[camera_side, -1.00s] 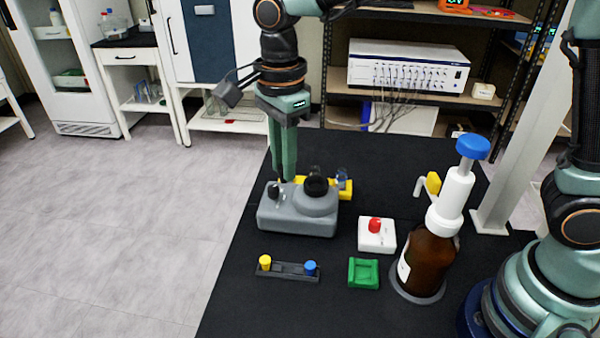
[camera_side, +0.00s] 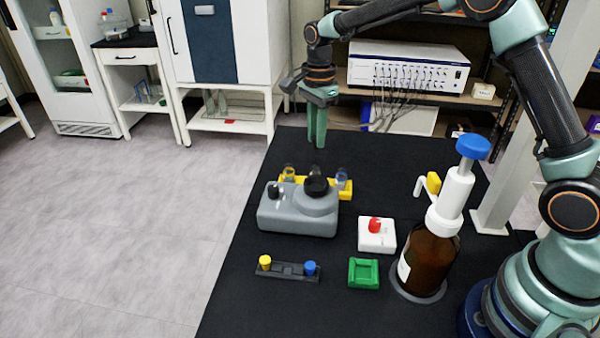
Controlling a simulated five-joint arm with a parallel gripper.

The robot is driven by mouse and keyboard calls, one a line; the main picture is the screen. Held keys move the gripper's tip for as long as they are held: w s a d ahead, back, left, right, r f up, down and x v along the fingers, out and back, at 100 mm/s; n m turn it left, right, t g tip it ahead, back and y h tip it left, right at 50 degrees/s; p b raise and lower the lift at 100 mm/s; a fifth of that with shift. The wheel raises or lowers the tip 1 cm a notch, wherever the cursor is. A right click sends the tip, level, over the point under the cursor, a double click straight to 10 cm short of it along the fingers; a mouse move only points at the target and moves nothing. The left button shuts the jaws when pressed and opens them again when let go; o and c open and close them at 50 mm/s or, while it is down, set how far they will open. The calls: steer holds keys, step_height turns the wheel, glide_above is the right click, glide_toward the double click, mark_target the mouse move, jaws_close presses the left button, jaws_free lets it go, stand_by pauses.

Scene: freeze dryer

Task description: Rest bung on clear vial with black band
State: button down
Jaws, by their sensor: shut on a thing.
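My gripper (camera_side: 317,146) points down above the back part of the black bench mat, behind and above the yellow rack (camera_side: 348,190). Its fingers are close together on the bung, which is too small or too hidden between the fingertips to make out. The yellow rack stands behind the grey mixer and is partly hidden by it. One small vial (camera_side: 289,172) shows at the rack's left end and another vial (camera_side: 341,178) with a bluish look at its right end. I cannot tell which has the black band. The fingertips are apart from both vials.
The grey mixer (camera_side: 290,215) with a black cup (camera_side: 315,187) stands in front of the rack. A white box with a red knob (camera_side: 376,235), a green block (camera_side: 363,273), a dark holder (camera_side: 288,271) and a tall brown dispenser bottle (camera_side: 428,262) stand nearer. The mat's back is clear.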

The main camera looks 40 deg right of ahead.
mark_target(316, 149)
steer(key=shift+f, duration=2.3)
steer(key=shift+f, duration=0.65)
steer(key=shift+c, duration=1.4)
jaws_free()
steer(key=shift+r, duration=0.15)
steer(key=shift+r, duration=2.9)
